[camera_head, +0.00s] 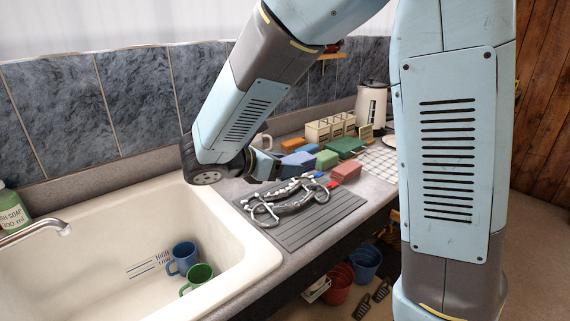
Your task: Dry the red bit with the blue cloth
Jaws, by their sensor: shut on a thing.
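Metal bits (290,197) lie together on the grey ribbed draining mat (318,225) right of the sink. A small red part (332,184) and a small blue part (318,175) show at their far right end; I cannot make out where one bit ends and another begins. My gripper (268,167) is low over the back left of the mat, behind the bits. It is shut, and the blue cloth (298,159) shows right at its jaws, so it appears to be what they hold. The arm and jaws hide part of this contact.
Green (326,159) and red (346,171) folded pieces lie right of the blue cloth. Behind stand a cream rack (330,127) and a pale kettle (371,103). The sink (100,270) holds a blue mug (183,257) and a green mug (198,277). Buckets (337,283) stand below the counter.

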